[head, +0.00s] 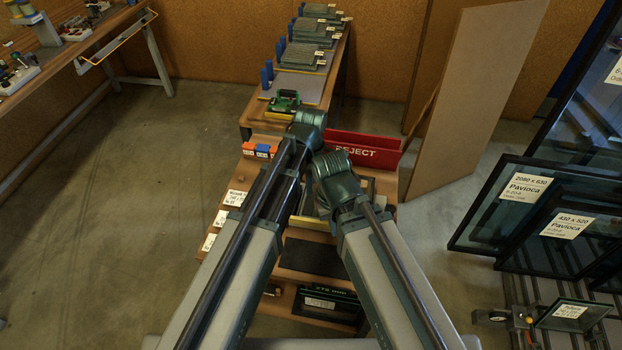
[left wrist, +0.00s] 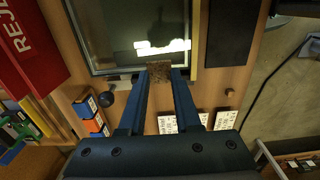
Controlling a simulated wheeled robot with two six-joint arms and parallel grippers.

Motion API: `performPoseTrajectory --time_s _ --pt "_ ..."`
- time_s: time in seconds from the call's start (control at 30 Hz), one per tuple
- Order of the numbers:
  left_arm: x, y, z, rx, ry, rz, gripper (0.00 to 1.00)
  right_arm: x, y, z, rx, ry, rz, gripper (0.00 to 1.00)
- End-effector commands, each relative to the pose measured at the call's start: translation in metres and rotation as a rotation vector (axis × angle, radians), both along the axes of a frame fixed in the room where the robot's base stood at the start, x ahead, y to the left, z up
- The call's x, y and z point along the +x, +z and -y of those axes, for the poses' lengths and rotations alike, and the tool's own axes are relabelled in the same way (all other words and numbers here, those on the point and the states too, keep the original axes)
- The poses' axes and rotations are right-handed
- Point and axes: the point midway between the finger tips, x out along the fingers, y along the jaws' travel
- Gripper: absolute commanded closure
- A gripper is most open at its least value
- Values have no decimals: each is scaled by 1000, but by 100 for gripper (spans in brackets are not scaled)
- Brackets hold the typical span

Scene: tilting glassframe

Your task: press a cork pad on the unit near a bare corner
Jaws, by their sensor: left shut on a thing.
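In the left wrist view, my left gripper (left wrist: 162,75) is shut on a small brown speckled cork pad (left wrist: 159,71) at its fingertips. The unit (left wrist: 112,40), a dark glass pane in a grey frame, lies beyond the fingers. The pad overlaps the unit's near edge in the picture, close to its near right corner. I cannot tell whether the pad touches the glass. A bright white reflection crosses the pane behind the pad. In the head view my arms cover most of the unit and the gripper fingers. My right gripper does not show.
Orange and blue boxes (left wrist: 92,115) and white labels (left wrist: 190,122) lie along the near bench edge. A black mat (left wrist: 228,32) lies right of the unit. Framed glass panes (head: 500,205) lean at the right.

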Motion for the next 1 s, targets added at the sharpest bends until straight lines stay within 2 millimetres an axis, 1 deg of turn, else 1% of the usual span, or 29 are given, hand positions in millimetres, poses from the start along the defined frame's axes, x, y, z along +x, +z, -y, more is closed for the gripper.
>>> performPoseTrajectory --time_s 0.03,0.1,0.33,0.73,1.0 --pt "-5 6 -1 0 0 0 100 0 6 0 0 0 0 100" --pt "-9 9 -1 0 0 0 100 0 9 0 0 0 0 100" --pt "-17 14 -1 0 -1 -1 100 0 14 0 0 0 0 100" --pt "-16 13 -1 0 0 -1 100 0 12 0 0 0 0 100" --pt "-16 -1 -1 0 0 -1 100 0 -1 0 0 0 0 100"
